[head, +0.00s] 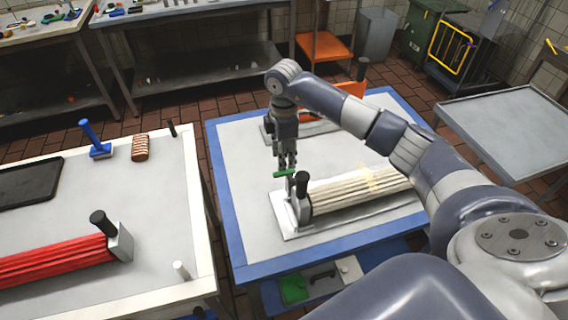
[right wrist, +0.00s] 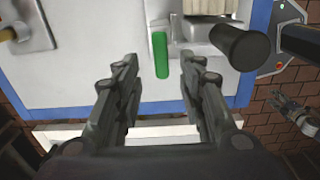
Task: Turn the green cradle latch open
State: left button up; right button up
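The green cradle latch (head: 285,173) is a short green bar at the left end of the cradle (head: 290,222) on the blue-edged table. It lies beside a black knob (head: 302,178). Cream rods (head: 350,190) lie in the cradle. My right gripper (head: 287,165) points down over the latch. In the right wrist view its two fingers (right wrist: 158,85) are apart, and the green latch (right wrist: 160,55) shows in line with the gap between them. I cannot tell whether they touch it. A grey gripper-like part, probably my left gripper (right wrist: 295,115), shows small at the right edge.
A white table (head: 165,215) on the left carries red rods with a black-knobbed end, a blue-handled tool and a dark tray (head: 28,183). An orange part (head: 350,89) is behind my right arm. A grey tray table (head: 510,120) stands at the right.

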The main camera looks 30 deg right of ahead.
aim_at(284, 172)
notch_tip(284, 172, up, 7)
dwell(0.3)
jog(key=shift+f, duration=0.1)
